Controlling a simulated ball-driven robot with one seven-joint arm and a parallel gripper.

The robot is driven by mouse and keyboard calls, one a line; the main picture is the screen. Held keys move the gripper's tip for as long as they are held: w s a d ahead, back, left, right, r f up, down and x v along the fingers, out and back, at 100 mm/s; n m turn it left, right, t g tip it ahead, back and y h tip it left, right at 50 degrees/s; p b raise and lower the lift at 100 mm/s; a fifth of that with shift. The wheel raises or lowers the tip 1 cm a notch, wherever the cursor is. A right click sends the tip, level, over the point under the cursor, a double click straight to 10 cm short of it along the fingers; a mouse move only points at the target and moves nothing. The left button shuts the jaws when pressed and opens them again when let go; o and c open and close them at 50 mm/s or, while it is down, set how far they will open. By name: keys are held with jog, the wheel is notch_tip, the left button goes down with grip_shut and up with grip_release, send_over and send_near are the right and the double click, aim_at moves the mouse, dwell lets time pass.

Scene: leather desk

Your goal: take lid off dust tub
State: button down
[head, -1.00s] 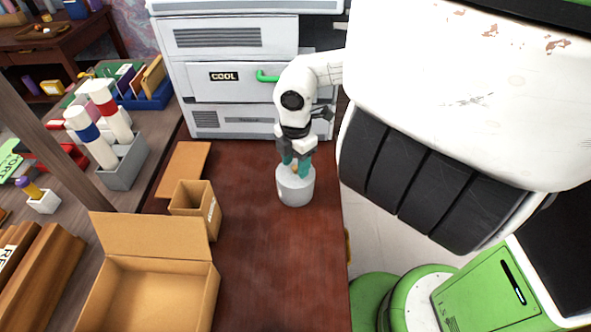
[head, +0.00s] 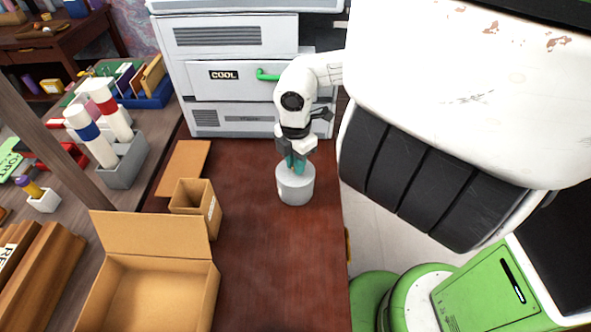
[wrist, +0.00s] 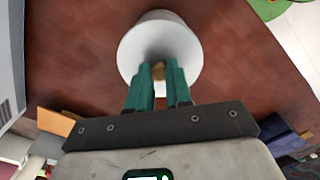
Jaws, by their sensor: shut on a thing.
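The dust tub (head: 296,190) is a grey-white cylinder standing upright on the dark red desk. Its pale round lid (wrist: 135,48) shows from above in the wrist view and appears to be on the tub. A small tan knob (wrist: 158,72) stands at the middle of the lid. My gripper (head: 296,165) points down over the tub, its teal fingers shut on the knob. The fingers also show in the wrist view (wrist: 159,72), one on each side of the knob. In the head view the fingers hide the knob.
A small open cardboard box (head: 196,200) and a larger open box (head: 150,290) stand left of the tub. A cardboard piece (head: 183,168) lies behind the small box. A white drawer cabinet (head: 240,90) stands behind the desk. The desk in front of the tub is clear.

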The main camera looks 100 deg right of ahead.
jog(key=shift+r, duration=0.45)
notch_tip(320, 180, up, 2)
jog(key=shift+r, duration=0.1)
jog(key=s+d+r+b, duration=0.1)
jog(key=s+d+r, duration=0.1)
jog(key=s+r, duration=0.3)
jog(key=s+d+r+b, duration=0.2)
jog(key=s+d+r, duration=0.1)
jog(key=s, duration=0.4)
jog(key=shift+s+d+r, duration=0.25)
jog(key=shift+s+r, duration=0.05)
jog(key=shift+r, duration=0.55)
